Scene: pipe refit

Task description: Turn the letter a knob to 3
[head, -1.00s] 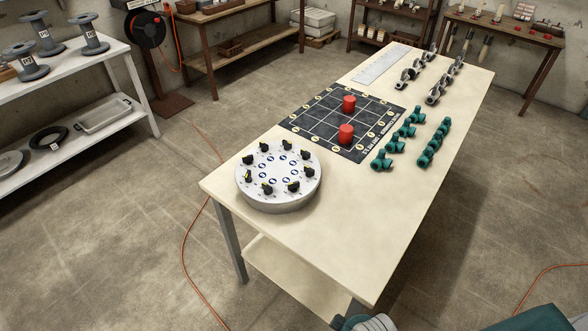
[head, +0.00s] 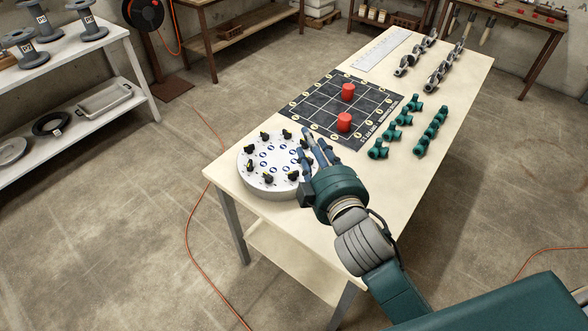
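A round white dial plate (head: 272,187) sits on the near left part of the table. Several black knobs with yellow marks stand in a ring on it, such as the knob (head: 267,177) at its near side. Blue round marks lie inside the ring. The knobs' letters and numbers are too small to read, so I cannot tell which is knob a. My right gripper (head: 311,147) is over the right edge of the plate, its fingers apart around or just above the knob area there. The fingers and palm partly hide the knobs on that side. My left gripper is not in view.
A dark grid mat (head: 325,121) with two red cylinders (head: 348,92) lies behind the plate. Teal pipe fittings (head: 397,134) and grey metal fittings (head: 437,80) stand in rows to the right. The table's (head: 336,214) near right part is clear apart from my arm.

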